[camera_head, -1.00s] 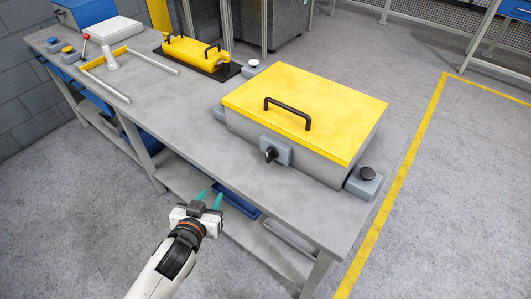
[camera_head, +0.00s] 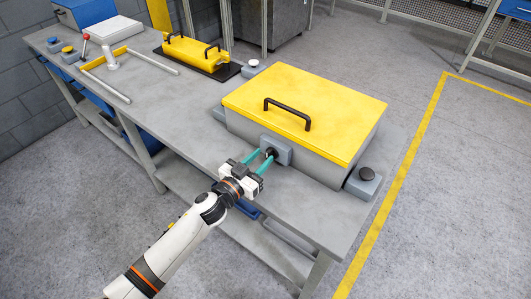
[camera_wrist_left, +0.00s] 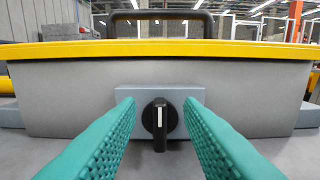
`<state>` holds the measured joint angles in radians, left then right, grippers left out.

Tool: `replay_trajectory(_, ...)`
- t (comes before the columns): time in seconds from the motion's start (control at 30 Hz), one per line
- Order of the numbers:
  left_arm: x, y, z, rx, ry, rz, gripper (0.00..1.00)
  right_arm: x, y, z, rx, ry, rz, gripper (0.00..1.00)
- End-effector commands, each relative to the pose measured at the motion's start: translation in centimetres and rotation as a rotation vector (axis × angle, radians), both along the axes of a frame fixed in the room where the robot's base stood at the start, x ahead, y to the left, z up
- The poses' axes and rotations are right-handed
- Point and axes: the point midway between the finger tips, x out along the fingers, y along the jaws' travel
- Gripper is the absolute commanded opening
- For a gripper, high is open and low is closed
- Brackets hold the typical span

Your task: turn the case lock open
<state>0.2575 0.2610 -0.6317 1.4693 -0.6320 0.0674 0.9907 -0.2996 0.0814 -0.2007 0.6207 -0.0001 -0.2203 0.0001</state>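The case (camera_head: 305,105) has a yellow lid, a grey body and a black handle, and it stands closed on the grey workbench. Its lock (camera_head: 270,153) is a black knob on a grey plate on the case front. In the left wrist view the knob (camera_wrist_left: 160,119) is centred, with its white mark upright. My left gripper (camera_head: 262,160) is open, with its teal fingers pointing at the lock. In the left wrist view the fingers (camera_wrist_left: 160,125) stand on either side of the knob with gaps, not touching it. My right gripper is not in view.
Grey blocks with knobs stand beside the case, one with a black knob (camera_head: 366,174) at its right. A yellow fixture on a black plate (camera_head: 200,55) and a metal frame lie further left. The bench front left of the case is clear.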

Motion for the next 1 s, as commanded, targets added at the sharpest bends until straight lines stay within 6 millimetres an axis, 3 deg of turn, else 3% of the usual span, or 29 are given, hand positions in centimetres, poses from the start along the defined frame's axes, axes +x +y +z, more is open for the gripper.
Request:
replay_trajectory(0.2, 1.9, -1.4, 0.0, 0.000, 0.000, 0.000, 0.34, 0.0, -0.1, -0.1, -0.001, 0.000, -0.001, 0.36)
replay_trajectory(0.53, 2.2, -1.6, 0.0, 0.000, 0.000, 0.000, 0.34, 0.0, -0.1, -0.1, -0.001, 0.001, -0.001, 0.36)
replay_trajectory(0.57, 2.2, -1.6, 0.0, 0.000, 0.000, 0.000, 0.32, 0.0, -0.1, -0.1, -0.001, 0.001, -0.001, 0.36)
replay_trajectory(0.77, 2.2, -1.6, -0.1, 0.001, 0.001, 0.001, 0.00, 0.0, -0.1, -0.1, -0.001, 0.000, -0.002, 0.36)
replay_trajectory(1.0, 2.1, -1.6, -0.3, 0.005, 0.004, 0.001, 0.00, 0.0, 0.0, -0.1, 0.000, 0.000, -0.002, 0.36)
